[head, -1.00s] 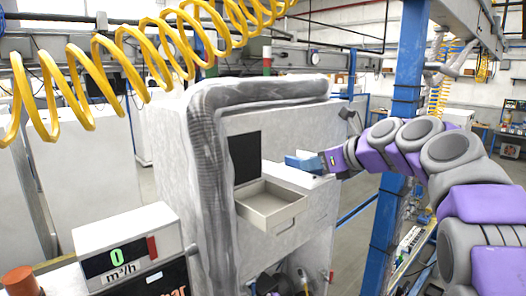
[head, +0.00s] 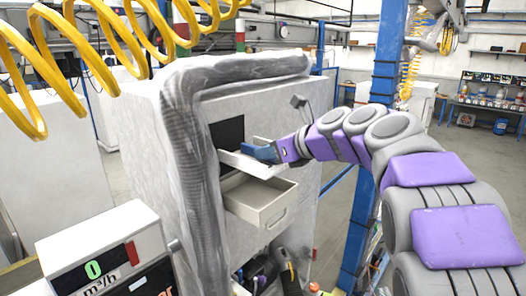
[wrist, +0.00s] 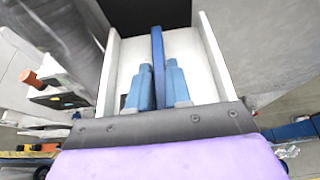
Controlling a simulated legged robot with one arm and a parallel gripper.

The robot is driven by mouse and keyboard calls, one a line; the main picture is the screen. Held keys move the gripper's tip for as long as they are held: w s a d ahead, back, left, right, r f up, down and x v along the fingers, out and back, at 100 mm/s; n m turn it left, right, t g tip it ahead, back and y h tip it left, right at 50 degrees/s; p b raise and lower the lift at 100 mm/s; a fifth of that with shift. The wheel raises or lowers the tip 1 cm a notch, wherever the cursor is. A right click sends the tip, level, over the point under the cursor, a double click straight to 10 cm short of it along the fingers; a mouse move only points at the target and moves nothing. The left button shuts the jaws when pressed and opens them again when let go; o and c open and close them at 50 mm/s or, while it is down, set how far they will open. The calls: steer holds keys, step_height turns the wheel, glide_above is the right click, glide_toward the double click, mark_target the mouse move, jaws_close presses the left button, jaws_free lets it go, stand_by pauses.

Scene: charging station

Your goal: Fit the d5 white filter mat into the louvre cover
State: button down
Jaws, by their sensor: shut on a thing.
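My gripper (head: 262,152) is in front of the cabinet, beside the square black opening (head: 228,131). In the wrist view its blue fingers (wrist: 158,85) are shut on a thin dark blue strip (wrist: 157,45) that runs forward between them. A white tray-like piece (head: 252,164) with raised sides lies under the fingers; its right side wall also shows in the wrist view (wrist: 213,55). I cannot tell whether this piece is the louvre cover, or whether the gripper also holds it. No white filter mat is clearly recognisable.
An open beige drawer (head: 262,212) juts out just below the white piece. A wrapped grey duct (head: 190,150) runs up the cabinet's left edge. A flow meter box (head: 95,255) stands front left, a blue post (head: 375,150) right. A yellow coiled hose (head: 90,60) hangs upper left.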

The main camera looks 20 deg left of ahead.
mark_target(253, 159)
steer(key=shift+a, duration=0.25)
steer(key=a+f, duration=0.1)
steer(key=a, duration=0.1)
steer(key=shift+a+f, duration=0.4)
steer(key=shift+s+f+b, duration=0.1)
steer(key=shift+f+b, duration=0.2)
steer(key=shift+b, duration=0.1)
steer(key=shift+d+f+b, duration=0.45)
steer(key=shift+d+f, duration=0.65)
steer(key=shift+f, duration=0.25)
steer(key=shift+a+f, duration=0.1)
steer(key=shift+f, duration=0.3)
steer(key=shift+a+f, duration=0.45)
steer(key=shift+a, duration=0.25)
steer(key=shift+d+r, duration=0.1)
steer(key=shift+d, duration=0.6)
steer(key=shift+a, duration=0.1)
